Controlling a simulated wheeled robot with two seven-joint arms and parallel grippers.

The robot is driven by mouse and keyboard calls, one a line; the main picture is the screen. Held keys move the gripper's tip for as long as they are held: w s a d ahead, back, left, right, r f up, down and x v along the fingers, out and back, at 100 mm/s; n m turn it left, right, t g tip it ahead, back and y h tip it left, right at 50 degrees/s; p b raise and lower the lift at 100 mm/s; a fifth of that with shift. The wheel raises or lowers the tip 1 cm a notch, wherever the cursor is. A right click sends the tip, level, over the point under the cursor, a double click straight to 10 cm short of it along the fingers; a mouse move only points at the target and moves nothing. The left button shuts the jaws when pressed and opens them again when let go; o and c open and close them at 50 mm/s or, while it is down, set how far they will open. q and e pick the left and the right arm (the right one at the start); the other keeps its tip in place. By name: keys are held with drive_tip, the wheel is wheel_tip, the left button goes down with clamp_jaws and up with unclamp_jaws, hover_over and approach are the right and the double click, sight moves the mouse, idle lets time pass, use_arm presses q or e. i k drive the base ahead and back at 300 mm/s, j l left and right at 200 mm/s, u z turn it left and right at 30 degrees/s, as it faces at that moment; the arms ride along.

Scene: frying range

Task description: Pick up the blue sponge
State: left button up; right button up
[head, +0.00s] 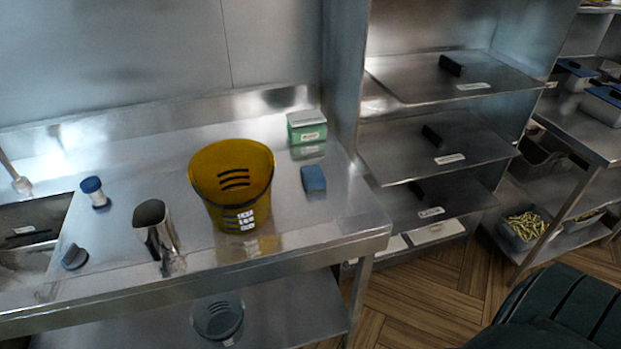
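The blue sponge (313,178) lies flat on the steel counter (330,218) near its right end. It is to the right of the yellow-brown bucket and in front of a green and white box. Nothing covers it in the head view. Neither of my grippers shows in this view.
The yellow-brown bucket (232,185) stands left of the sponge, and the green box (307,127) stands behind it. A metal scoop (155,228) and a blue-capped shaker (95,191) are further left, by a sink (30,235). A steel rack (440,150) stands to the right.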

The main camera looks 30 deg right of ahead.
sight(312, 177)
drive_tip(key=l, duration=0.8)
drive_tip(key=l+z, duration=0.1)
drive_tip(key=l, duration=0.7)
drive_tip(key=i+l, duration=0.15)
drive_tip(key=l, duration=0.65)
drive_tip(key=k+z, duration=0.05)
